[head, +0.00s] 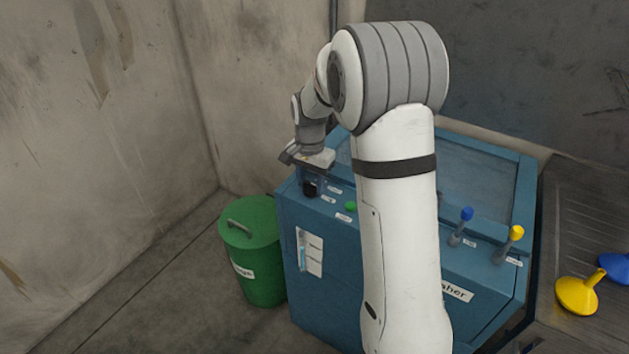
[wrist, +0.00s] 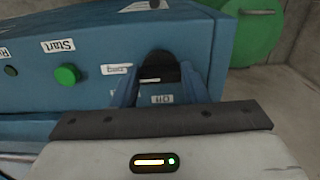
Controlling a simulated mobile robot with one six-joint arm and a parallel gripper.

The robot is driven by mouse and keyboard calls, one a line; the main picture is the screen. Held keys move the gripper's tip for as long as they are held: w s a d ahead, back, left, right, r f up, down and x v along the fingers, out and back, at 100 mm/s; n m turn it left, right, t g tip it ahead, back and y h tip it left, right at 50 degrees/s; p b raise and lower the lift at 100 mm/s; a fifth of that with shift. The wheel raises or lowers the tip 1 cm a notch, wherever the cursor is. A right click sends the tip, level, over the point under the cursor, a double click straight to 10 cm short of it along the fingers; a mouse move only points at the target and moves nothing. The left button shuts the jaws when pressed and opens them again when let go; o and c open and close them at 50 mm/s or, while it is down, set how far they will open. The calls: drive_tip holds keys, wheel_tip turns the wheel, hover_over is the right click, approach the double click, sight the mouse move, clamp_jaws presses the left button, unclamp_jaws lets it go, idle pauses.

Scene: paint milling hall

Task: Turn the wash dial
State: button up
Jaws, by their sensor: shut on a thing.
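The wash dial is a black round knob (wrist: 160,66) on the top left of the blue washer (wrist: 105,25); in the head view the dial (head: 310,188) shows just under my fingers. My gripper (wrist: 160,84) is shut on the dial, one blue finger on each side of it. In the head view my gripper (head: 312,173) reaches down onto the washer's left end. A light mark shows on the dial, and a label reading "Off" (wrist: 162,99) lies between the fingers. Another label (wrist: 116,69) sits beside the dial. My arm hides the middle of the panel.
A green start button (wrist: 67,74) is near the dial. Blue-topped (head: 466,214) and yellow-topped (head: 516,233) levers stand on the panel's right. A green bin (head: 250,248) stands left of the washer by the wall. A yellow funnel (head: 578,295) lies at the right.

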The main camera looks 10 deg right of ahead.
sight(311, 183)
drive_tip(key=shift+w+d+r, duration=0.1)
drive_tip(key=shift+w+r, duration=0.1)
idle(0.4)
drive_tip(key=o, duration=0.7)
drive_tip(key=shift+o, duration=1.4)
drive_tip(key=shift+s+f, duration=0.1)
drive_tip(key=shift+f, duration=0.05)
wheel_tip(311, 183, up, 8)
drive_tip(key=shift+f, duration=0.1)
drive_tip(key=shift+s, duration=0.1)
